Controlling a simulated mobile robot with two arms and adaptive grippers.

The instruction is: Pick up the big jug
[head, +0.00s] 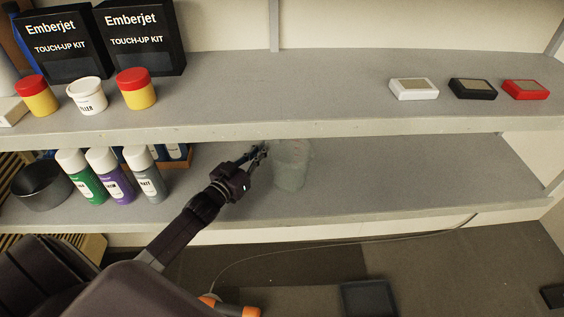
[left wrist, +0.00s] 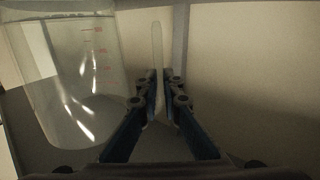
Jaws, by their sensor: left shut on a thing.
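The big jug (head: 294,168) is clear, at the middle of the lower shelf in the head view. Its upper part is close under the upper shelf's front edge. In the left wrist view the jug (left wrist: 78,75) fills the left side, upright, with red measuring marks. My left gripper (head: 262,150) reaches it from the left. In the left wrist view my left gripper (left wrist: 158,82) is shut on the jug's pale upright handle (left wrist: 157,45). I cannot tell whether the jug's base touches the shelf. My right gripper is not in view.
The upper shelf (head: 300,95) overhangs the jug closely. Several spray cans (head: 108,172) and a dark round bowl (head: 42,184) stand left on the lower shelf (head: 420,175). That shelf is clear to the jug's right. A cable (head: 340,244) runs below.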

